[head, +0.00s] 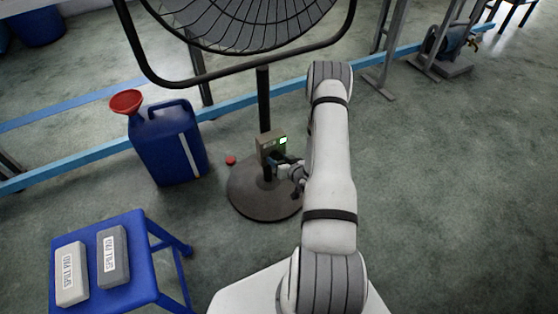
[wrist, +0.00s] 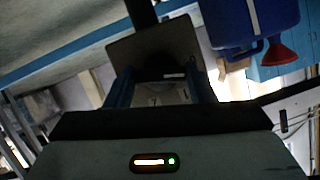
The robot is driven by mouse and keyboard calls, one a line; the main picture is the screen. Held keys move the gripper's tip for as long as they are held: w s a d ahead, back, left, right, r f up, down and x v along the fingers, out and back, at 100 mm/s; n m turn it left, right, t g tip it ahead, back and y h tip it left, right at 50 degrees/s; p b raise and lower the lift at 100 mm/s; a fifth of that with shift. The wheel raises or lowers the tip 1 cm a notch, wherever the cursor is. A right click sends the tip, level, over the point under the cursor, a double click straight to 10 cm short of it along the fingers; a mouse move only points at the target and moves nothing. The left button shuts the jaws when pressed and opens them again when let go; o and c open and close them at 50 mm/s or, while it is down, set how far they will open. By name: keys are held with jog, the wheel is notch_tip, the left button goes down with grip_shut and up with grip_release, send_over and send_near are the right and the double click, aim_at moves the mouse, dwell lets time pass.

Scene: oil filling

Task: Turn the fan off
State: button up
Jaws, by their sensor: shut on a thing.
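The fan (head: 240,22) stands on a post with a round dark base (head: 262,200). My gripper (head: 282,164) is at the box's lower front, partly hidden by my arm. In the wrist view the box (wrist: 152,50) is just beyond the fingers of my gripper (wrist: 162,92). The fingers are shut on the fan's switch (wrist: 160,92), a small greyish part at the box. Its exact shape and setting are too dark to tell.
A blue oil can (head: 168,145) with a red funnel (head: 126,102) stands left of the fan. A small red cap (head: 231,160) lies by the base. A blue stool (head: 140,277) holds two spill pads. A blue rail (head: 110,146) runs behind.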

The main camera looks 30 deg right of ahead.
jog(key=shift+a+n+h+b, duration=0.1)
jog(key=shift+n+h+b, duration=0.2)
jog(key=shift+n+h, duration=0.6)
jog(key=shift+n, duration=0.3)
jog(key=o, duration=1)
jog(key=shift+s, duration=0.1)
jog(key=p+v, duration=0.2)
jog(key=v, duration=0.5)
jog(key=shift+s+r, duration=0.1)
jog(key=shift+s, duration=0.25)
